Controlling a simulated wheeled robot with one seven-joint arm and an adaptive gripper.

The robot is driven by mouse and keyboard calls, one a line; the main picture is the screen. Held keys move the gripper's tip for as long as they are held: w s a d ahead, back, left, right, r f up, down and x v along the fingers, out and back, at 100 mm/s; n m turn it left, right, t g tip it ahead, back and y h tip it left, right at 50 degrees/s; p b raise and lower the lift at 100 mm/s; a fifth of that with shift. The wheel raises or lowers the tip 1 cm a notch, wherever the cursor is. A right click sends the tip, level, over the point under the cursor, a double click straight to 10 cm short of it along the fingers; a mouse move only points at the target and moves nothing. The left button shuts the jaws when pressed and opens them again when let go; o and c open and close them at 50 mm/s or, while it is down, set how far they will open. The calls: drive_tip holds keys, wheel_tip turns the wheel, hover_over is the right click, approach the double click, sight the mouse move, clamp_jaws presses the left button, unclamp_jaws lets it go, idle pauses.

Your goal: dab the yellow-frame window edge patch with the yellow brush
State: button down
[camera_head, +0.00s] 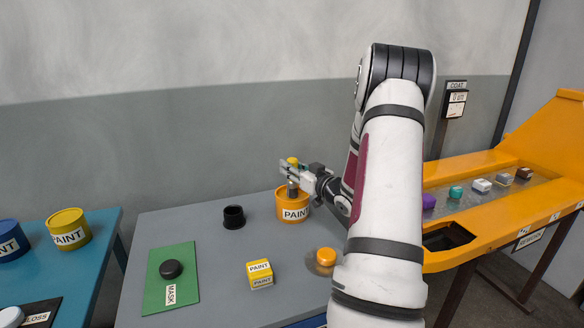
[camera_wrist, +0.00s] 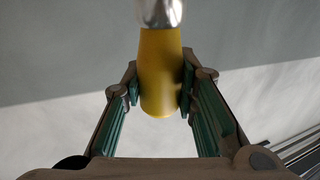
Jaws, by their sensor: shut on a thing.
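My gripper (camera_head: 291,172) is shut on the yellow brush (camera_head: 292,161), at the far side of the grey table. In the wrist view, the gripper's fingers (camera_wrist: 159,84) press on both sides of the yellow handle (camera_wrist: 161,72), and the silver ferrule (camera_wrist: 160,12) shows at the top edge. In the head view the brush is upright over the orange paint pot (camera_head: 286,207). Its lower end is at the pot's mouth, and I cannot tell how deep it reaches. I cannot make out a yellow-frame window or its edge patch in either view.
Paint cans stand left on a blue table (camera_head: 90,247). An orange-framed conveyor (camera_head: 440,262) stands right.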

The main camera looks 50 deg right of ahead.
drive_tip(key=shift+f, duration=0.3)
idle(0.7)
drive_tip(key=shift+r+p, duration=2.5)
drive_tip(key=shift+r, duration=1.05)
